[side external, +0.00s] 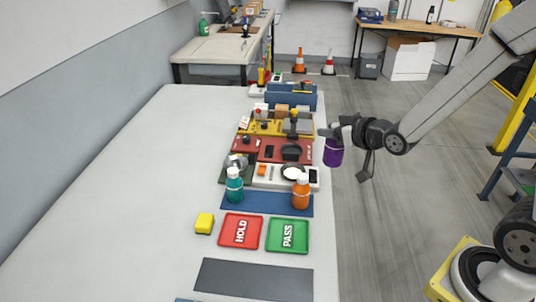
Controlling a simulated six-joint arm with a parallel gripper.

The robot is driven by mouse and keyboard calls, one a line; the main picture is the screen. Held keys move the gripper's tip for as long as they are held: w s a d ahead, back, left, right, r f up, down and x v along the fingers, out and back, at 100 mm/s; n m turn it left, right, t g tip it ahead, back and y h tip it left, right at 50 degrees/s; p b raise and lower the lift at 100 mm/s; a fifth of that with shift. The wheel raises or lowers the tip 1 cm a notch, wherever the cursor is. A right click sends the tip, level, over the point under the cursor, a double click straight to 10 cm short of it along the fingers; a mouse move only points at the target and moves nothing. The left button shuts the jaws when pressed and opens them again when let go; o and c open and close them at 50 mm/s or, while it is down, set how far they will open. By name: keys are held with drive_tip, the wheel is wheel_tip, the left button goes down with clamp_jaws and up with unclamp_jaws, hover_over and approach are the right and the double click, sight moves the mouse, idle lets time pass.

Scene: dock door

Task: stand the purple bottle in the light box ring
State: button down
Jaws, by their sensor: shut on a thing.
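The purple bottle (333,154) hangs upright below my gripper (332,132), which is shut on its upper part. Bottle and gripper are beyond the right edge of the white table, over the grey floor in the picture. A white panel (266,184), which looks like the light box, lies on the table to the lower left of the bottle. A round pale disc with a dark rim, apparently its ring (292,172), sits on the panel's right part. An orange bottle standing in front hides a little of that area.
A teal bottle (234,188) and an orange bottle (301,193) stand on a blue mat (266,205) in front of the panel. A red board (245,150) and yellow board (245,127) lie behind. Red HOLD (224,242) and green PASS (272,243) trays lie nearer. The table's left is clear.

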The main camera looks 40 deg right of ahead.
drive_tip(key=shift+w, duration=0.2)
drive_tip(key=s+f+x, duration=0.1)
drive_tip(key=f+x, duration=0.2)
drive_tip(key=x, duration=1.2)
drive_tip(key=shift+w+d+f, duration=0.2)
drive_tip(key=shift+d, duration=0.15)
drive_tip(key=shift+w+f, duration=0.1)
drive_tip(key=shift+f, duration=0.85)
drive_tip(key=shift+w+f, duration=0.15)
drive_tip(key=shift+f, duration=0.75)
drive_tip(key=shift+f, duration=0.35)
